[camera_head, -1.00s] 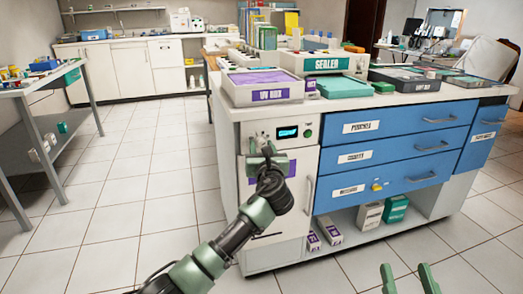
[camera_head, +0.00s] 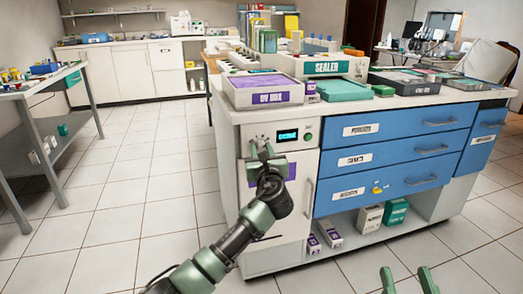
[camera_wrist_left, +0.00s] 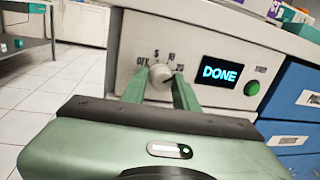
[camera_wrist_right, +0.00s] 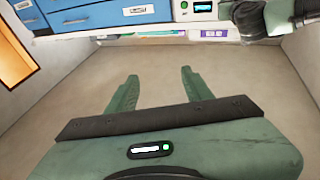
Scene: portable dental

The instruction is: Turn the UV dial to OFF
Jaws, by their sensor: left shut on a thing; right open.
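The UV dial (camera_wrist_left: 161,76) is a small round grey knob on the light front panel (camera_wrist_left: 136,48). Marks OFF, 5, 10 and 20 are printed around it. Which mark it points to is hard to tell. My left gripper (camera_wrist_left: 157,82) is shut on the dial, with one green finger on each side. In the head view my left gripper (camera_head: 262,148) is at the panel and hides the dial. A dark display (camera_wrist_left: 220,72) right of the dial reads DONE. My right gripper (camera_wrist_right: 155,76) is open and empty above the floor, and its fingertips show in the head view (camera_head: 406,269).
A green START button (camera_wrist_left: 252,88) sits right of the display. The UV box tray (camera_head: 262,98) and sealer (camera_head: 325,68) stand on the counter above. Blue drawers (camera_head: 395,155) are to the right.

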